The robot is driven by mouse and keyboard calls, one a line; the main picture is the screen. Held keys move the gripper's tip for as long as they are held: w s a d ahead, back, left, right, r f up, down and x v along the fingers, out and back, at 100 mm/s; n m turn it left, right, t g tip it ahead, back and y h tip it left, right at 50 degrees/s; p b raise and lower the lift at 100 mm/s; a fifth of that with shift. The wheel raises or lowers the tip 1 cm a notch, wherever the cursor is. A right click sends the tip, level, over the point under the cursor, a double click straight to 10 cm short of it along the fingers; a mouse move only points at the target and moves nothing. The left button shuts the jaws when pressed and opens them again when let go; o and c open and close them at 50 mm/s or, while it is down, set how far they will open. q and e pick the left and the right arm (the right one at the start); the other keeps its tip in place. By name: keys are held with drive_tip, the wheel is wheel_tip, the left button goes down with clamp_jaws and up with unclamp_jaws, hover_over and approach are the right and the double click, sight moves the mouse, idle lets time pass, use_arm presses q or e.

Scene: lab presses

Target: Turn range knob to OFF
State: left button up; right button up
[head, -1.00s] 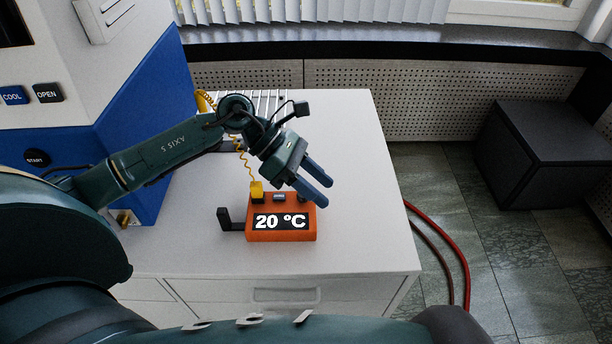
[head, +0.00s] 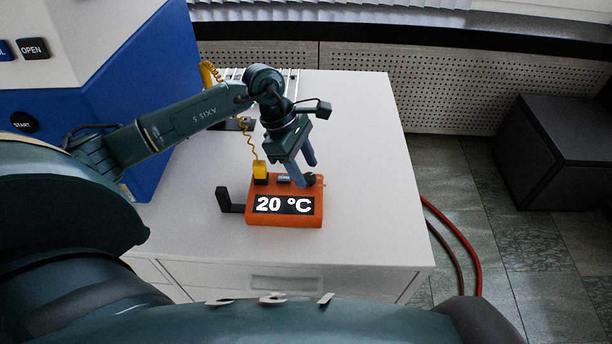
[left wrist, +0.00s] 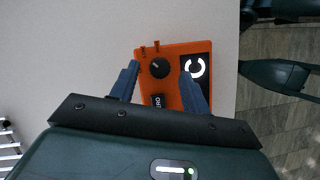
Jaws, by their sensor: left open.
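An orange meter (head: 256,217) with a display reading 20 °C lies on the white cabinet top in the head view. Its black round range knob (left wrist: 159,69) shows in the left wrist view, with a small pale mark on it; its label text cannot be read. My left gripper (head: 305,176) is open above the meter's right rear part, pointing down. In the left wrist view its two blue fingers (left wrist: 157,78) stand on either side of the knob, apart from it in the picture. Whether they reach down to knob height is unclear. My right gripper is not in view.
A yellow plug (head: 260,170) with a coiled cord is at the meter's back left. A black bracket (head: 224,200) sticks out at its left. A blue and white machine (head: 150,75) stands left. The white cabinet top (head: 370,200) is clear to the right.

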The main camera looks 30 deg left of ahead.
use_arm(q)
drive_tip(key=shift+x, duration=0.8)
drive_tip(key=shift+c, duration=0.5)
drive_tip(key=c, duration=0.9)
